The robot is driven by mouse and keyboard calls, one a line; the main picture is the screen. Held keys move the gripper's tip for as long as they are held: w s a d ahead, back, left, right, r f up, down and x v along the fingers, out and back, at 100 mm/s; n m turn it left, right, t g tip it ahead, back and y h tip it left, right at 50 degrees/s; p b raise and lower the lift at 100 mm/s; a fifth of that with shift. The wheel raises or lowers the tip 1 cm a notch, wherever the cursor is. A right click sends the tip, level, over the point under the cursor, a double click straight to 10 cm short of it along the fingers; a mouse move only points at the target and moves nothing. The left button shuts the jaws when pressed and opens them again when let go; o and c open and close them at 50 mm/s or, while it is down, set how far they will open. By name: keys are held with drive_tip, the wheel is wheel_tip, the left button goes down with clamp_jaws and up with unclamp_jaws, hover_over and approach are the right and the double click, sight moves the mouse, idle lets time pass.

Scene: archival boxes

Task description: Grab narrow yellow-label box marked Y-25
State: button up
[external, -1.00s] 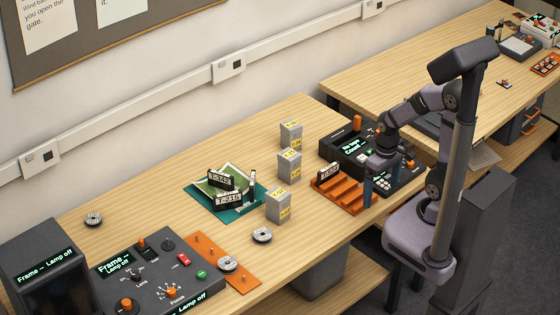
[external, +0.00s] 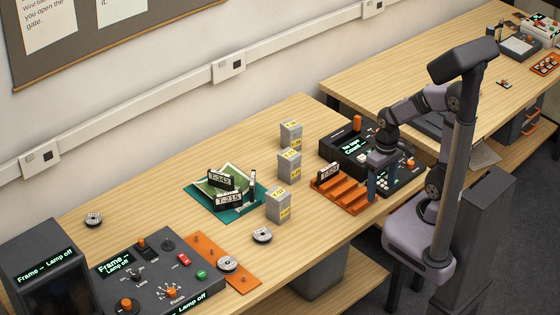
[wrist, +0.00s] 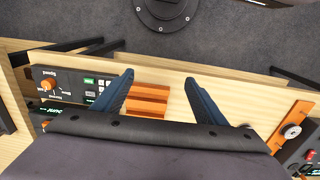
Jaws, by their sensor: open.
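Three narrow grey boxes with yellow labels stand upright in a row on the wooden bench in the external view: a far box (external: 291,134), a middle box (external: 289,163) and a near box (external: 278,205). The label text is too small to read surely, so I cannot tell which is Y-25. My gripper (external: 379,193) is open and empty, pointing down over the right end of the orange slotted rack (external: 352,202), right of all three boxes. In the wrist view my gripper (wrist: 160,88) has its two blue fingers spread apart, with part of the rack between them; no box shows there.
A dark console (external: 345,146) stands behind the rack. A dark marked plate (external: 328,172) sits at the rack's left end. A green mat (external: 200,200) with marked plates lies left of the boxes. A round metal disc (external: 262,235) lies near the front edge.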

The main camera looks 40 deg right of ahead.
wheel_tip(320, 180, up, 4)
drive_tip(key=t+b, duration=0.4)
drive_tip(key=t, duration=0.9)
hover_over(296, 162)
drive_tip(key=s, duration=0.1)
drive_tip(key=f, duration=0.2)
drive_tip(key=shift+n+y, duration=0.4)
drive_tip(key=shift+y, duration=0.1)
drive_tip(key=f, duration=0.7)
drive_tip(key=shift+w+p, duration=0.3)
drive_tip(key=shift+w, duration=0.1)
drive_tip(key=shift+f, duration=0.4)
drive_tip(key=shift+r+p+x, duration=0.1)
drive_tip(key=shift+p+x, duration=0.55)
drive_tip(key=shift+x, duration=1.2)
drive_tip(key=shift+r+p+x, duration=0.15)
drive_tip(key=shift+p+x, duration=0.5)
drive_tip(key=shift+x, duration=1.2)
drive_tip(key=shift+w+d, duration=0.1)
drive_tip(key=shift+t, duration=0.3)
drive_tip(key=c, duration=1.3)
drive_tip(key=shift+r, duration=0.2)
